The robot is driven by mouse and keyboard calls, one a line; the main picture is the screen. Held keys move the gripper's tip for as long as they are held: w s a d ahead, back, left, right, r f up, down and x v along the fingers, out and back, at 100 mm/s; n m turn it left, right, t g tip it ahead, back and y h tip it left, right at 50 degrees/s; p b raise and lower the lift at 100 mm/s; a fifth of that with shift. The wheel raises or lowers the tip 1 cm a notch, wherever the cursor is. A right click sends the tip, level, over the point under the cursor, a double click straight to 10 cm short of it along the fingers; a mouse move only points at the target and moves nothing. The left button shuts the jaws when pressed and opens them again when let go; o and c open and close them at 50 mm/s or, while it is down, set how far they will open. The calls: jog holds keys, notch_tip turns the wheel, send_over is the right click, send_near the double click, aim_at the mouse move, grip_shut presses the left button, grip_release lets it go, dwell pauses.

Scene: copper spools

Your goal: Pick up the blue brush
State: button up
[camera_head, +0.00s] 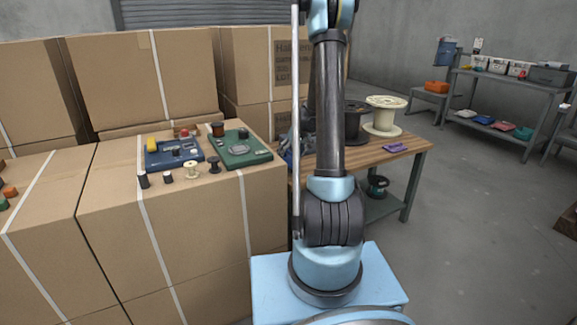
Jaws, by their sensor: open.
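I cannot make out a blue brush in the head view. My arm rises through the middle of the picture and leaves it at the top. I cannot make out my gripper. A wooden workbench (416,147) stands behind my arm. Blue-grey and dark shapes (284,150) show at its left end, beside my arm, too small and covered to name. A purple item (396,147) lies on its right part. My arm hides part of the bench top.
Cardboard boxes (225,230) fill the left; on them are a blue device (172,154), a green device (240,150) and several small spools. A dark spool (354,122) and a cream spool (384,115) stand on the bench. A grey shelf (510,83) stands right; open floor lies before it.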

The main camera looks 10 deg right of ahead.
aim_at(288, 158)
jog(key=shift+x, duration=1.5)
jog(key=c, duration=1.2)
